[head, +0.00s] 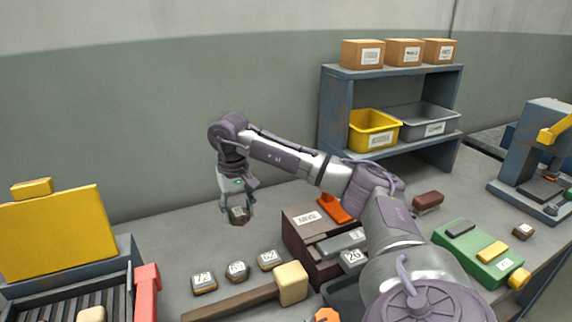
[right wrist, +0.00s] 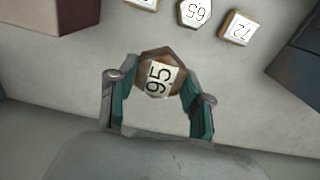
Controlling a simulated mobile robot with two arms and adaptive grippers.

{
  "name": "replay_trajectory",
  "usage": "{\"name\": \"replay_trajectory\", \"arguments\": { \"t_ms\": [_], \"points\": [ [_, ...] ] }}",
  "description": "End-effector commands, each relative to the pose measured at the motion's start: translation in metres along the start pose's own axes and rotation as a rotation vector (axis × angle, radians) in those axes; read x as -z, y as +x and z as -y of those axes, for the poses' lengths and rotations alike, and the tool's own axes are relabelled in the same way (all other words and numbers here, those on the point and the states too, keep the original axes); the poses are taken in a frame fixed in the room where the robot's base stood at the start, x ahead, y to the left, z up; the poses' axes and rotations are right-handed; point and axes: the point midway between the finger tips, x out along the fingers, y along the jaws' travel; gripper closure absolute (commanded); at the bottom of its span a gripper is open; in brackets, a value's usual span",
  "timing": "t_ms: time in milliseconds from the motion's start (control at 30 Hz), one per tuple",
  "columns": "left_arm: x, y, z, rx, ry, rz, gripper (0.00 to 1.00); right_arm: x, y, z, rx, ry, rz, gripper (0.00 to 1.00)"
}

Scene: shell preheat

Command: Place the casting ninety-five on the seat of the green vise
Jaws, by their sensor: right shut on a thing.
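My right gripper (head: 238,205) is shut on the casting ninety-five (right wrist: 150,60), a brownish several-sided piece with a white label reading 95. In the head view the casting (head: 239,216) hangs below the fingers, above the grey bench at its back. The green vise (head: 463,257) is at the right of the bench, well away from the gripper, with a dark block and a yellow block on top. I cannot make out its seat clearly. My left gripper is not in view.
Castings 72 (head: 204,284), 65 (head: 237,271) and another (head: 269,260) lie in a row near a mallet (head: 292,283). A dark brown box (head: 296,240) and my right arm stand between gripper and vise. A small casting (head: 522,231) lies beyond the vise.

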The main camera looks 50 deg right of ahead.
Motion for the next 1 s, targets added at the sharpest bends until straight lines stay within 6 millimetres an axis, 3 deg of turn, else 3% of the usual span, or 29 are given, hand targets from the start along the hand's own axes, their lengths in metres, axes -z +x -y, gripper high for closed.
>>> {"name": "replay_trajectory", "arguments": {
  "t_ms": [100, 233, 700, 1000],
  "points": [
    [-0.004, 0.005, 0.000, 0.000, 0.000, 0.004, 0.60, 0.006, 0.002, -0.008, 0.007, 0.016, -0.002, 0.87],
    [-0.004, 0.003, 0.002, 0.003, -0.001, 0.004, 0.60, 0.006, 0.004, -0.003, 0.007, 0.014, 0.000, 0.87],
    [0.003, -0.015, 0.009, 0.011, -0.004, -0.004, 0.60, -0.010, 0.060, 0.092, 0.007, 0.013, 0.003, 0.87],
    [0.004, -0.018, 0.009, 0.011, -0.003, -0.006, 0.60, -0.012, 0.078, 0.108, 0.004, 0.018, 0.002, 0.87]
  ]
}}
